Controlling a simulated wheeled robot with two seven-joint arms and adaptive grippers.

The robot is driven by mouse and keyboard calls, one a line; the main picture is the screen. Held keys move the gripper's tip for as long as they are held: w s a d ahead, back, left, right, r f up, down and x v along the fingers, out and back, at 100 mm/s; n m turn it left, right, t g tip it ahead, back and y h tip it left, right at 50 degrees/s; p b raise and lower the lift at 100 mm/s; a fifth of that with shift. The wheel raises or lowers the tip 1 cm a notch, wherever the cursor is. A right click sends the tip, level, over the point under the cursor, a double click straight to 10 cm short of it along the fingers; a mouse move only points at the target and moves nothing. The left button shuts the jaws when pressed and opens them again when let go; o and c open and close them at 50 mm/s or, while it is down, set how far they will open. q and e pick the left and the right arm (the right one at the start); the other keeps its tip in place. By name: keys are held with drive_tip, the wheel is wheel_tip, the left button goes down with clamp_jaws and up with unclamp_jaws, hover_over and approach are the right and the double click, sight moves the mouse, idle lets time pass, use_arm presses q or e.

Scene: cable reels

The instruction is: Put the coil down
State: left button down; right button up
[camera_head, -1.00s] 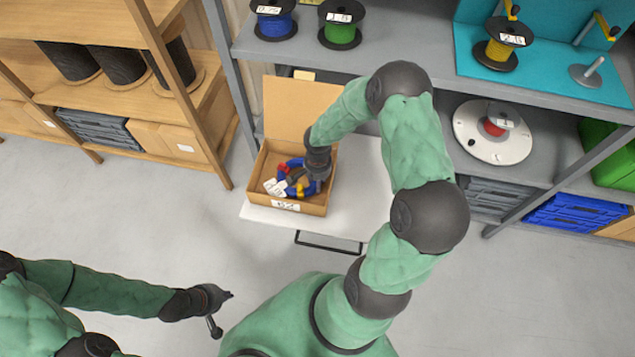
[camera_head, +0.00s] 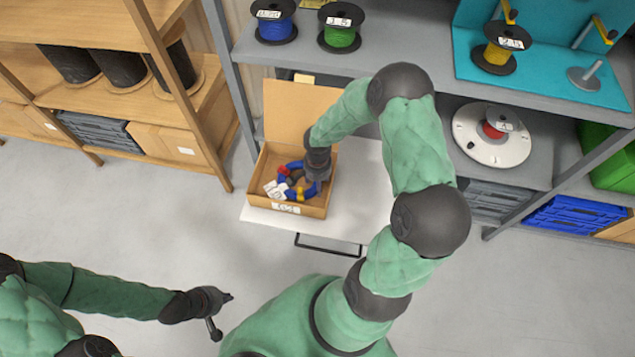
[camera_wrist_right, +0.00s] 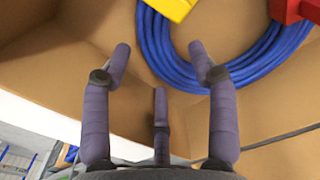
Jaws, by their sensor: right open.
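The blue cable coil (camera_head: 312,190), with yellow and red pieces on or beside it, lies in an open cardboard box (camera_head: 300,208). In the right wrist view the coil (camera_wrist_right: 165,60) shows as a looped bundle beyond my fingertips, against the cardboard. My right gripper (camera_head: 317,172) reaches down into the box from above. Its fingers (camera_wrist_right: 160,60) are apart with nothing held between them; whether one touches the coil I cannot tell. My left gripper (camera_head: 222,314) is open and empty above the floor at lower left, away from the box.
The box stands on a white pull-out board (camera_head: 350,212) with a black handle (camera_head: 328,244). Its raised lid (camera_head: 298,108) is behind. A grey shelf (camera_head: 400,55) with blue, green and yellow reels stands behind, a wooden rack (camera_head: 205,125) at left. The floor in front is clear.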

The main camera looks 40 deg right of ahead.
wheel_tip(320, 180, up, 11)
drive_tip(key=p, duration=0.4)
idle(1.0)
